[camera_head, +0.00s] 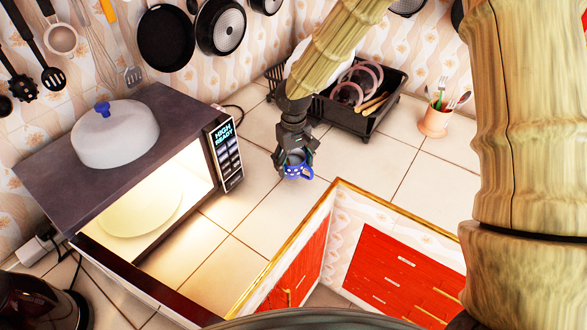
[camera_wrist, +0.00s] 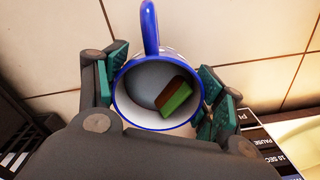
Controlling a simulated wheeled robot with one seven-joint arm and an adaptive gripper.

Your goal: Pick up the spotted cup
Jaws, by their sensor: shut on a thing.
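The spotted cup (camera_head: 298,171) is blue with white spots and is between the fingers of my gripper (camera_head: 295,158), near the counter's corner in the head view. In the wrist view I look down into the cup (camera_wrist: 150,112), which has a white inside, a blue rim and a blue handle at the top. A green and brown block (camera_wrist: 176,98) lies inside it. My gripper (camera_wrist: 160,95) is shut on the cup, with green pads against both sides. I cannot tell whether the cup's base touches the counter.
A lit, open microwave (camera_head: 105,150) with a white lid (camera_head: 115,134) on top stands at the left. A black dish rack (camera_head: 372,122) is behind my gripper, and a utensil pot (camera_head: 434,122) stands at the right. Pans (camera_head: 166,38) hang on the wall. Tiled counter (camera_head: 400,160) is free on the right.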

